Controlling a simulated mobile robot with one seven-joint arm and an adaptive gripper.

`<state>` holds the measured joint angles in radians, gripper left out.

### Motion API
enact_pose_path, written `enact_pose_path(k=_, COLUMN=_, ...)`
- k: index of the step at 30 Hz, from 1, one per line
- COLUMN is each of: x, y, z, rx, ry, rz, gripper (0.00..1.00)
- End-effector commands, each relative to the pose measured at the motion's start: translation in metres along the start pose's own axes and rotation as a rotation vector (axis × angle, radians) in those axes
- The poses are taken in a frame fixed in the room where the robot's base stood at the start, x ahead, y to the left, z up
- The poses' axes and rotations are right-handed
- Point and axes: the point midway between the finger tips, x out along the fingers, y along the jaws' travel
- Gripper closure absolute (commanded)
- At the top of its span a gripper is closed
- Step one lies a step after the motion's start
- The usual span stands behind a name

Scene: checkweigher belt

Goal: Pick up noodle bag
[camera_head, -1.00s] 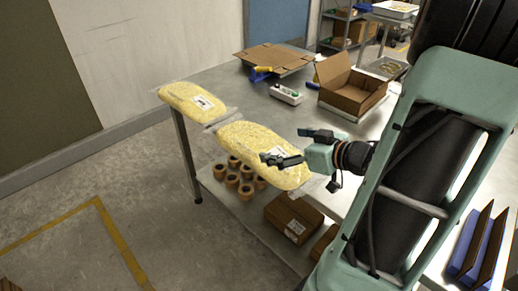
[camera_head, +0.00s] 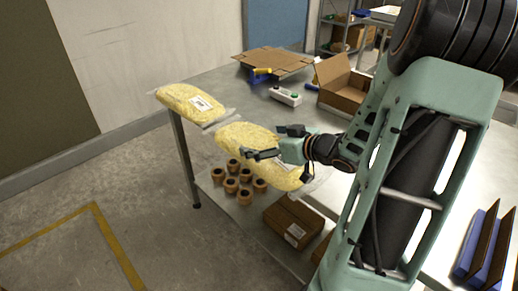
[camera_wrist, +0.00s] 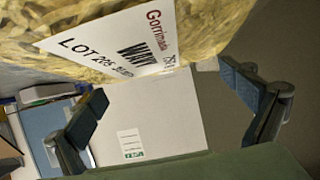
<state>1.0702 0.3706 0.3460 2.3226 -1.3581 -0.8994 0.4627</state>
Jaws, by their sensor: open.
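Two clear bags of yellow noodles lie on the metal table in the head view. The nearer noodle bag (camera_head: 240,138) is at the table's front edge, partly hidden by my gripper (camera_head: 270,142). The farther noodle bag (camera_head: 190,103) lies at the left corner. My gripper is open, its two fingers at the nearer bag; I cannot tell whether they touch it. In the wrist view, a noodle bag (camera_wrist: 215,25) with a white printed label fills the top, just beyond the open fingers (camera_wrist: 172,100).
The metal table (camera_head: 222,78) also bears flattened cardboard (camera_head: 272,62), an open carton (camera_head: 345,88) and a white box with buttons (camera_head: 286,96). Brown rolls (camera_head: 232,184) and a closed carton (camera_head: 292,222) sit on the lower shelf. The floor at left is clear.

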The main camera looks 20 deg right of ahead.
Motion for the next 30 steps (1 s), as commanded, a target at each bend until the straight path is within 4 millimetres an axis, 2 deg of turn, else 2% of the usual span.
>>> enact_pose_path(k=2, x=-0.0002, y=0.0, z=0.0, rx=0.0, ry=0.0, rz=0.0, gripper=0.14)
enact_pose_path(k=25, x=-0.0007, y=0.0, z=0.0059, rx=0.01, ry=-0.009, rz=0.002, gripper=0.99)
enact_pose_path(k=30, x=-0.0009, y=-0.0001, z=0.0073, rx=0.012, ry=-0.01, rz=0.002, gripper=1.0)
